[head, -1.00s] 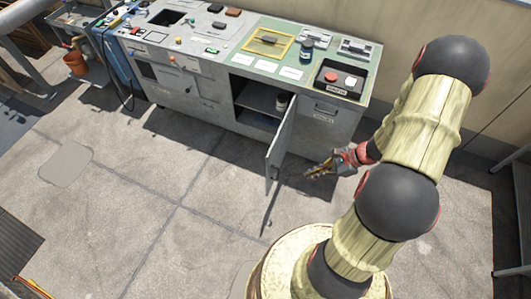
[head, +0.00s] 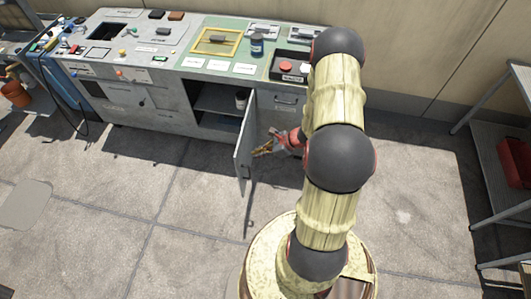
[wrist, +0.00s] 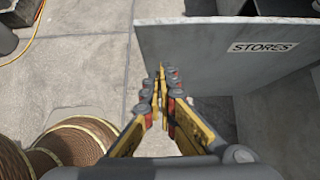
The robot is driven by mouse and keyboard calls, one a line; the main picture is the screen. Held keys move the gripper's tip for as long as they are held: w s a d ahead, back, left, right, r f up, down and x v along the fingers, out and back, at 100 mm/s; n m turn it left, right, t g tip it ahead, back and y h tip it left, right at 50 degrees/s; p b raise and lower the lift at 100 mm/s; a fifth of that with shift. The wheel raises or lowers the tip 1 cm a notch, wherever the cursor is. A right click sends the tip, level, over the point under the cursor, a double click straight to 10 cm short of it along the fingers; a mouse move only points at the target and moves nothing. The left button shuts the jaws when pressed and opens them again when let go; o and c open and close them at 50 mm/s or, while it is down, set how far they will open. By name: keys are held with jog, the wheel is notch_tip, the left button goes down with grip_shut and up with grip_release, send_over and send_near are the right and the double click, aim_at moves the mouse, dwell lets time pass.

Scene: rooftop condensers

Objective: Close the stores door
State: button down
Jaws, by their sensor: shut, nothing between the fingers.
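The stores door (head: 244,138) is a grey panel on the front of the grey workbench cabinet. It stands swung out from the cabinet, with the open compartment (head: 215,103) to its left. In the wrist view its face (wrist: 230,50) carries a "STORES" label (wrist: 263,47). My gripper (head: 257,152) is shut and empty, on the right side of the door, close to its outer face.
A bottle (head: 240,100) stands inside the compartment. A shelf with a red bin (head: 515,162) stands at the right. The paved floor left of the door is clear.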

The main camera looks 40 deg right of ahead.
aim_at(239, 157)
jog(key=shift+w+a+f+b, duration=0.25)
jog(key=shift+w+a+b, duration=0.05)
jog(key=shift+w+a, duration=0.6)
jog(key=shift+w+a+f+b, duration=0.2)
jog(key=shift+w+a+b, duration=0.1)
jog(key=shift+w+a, duration=0.55)
jog(key=shift+w+d, duration=0.15)
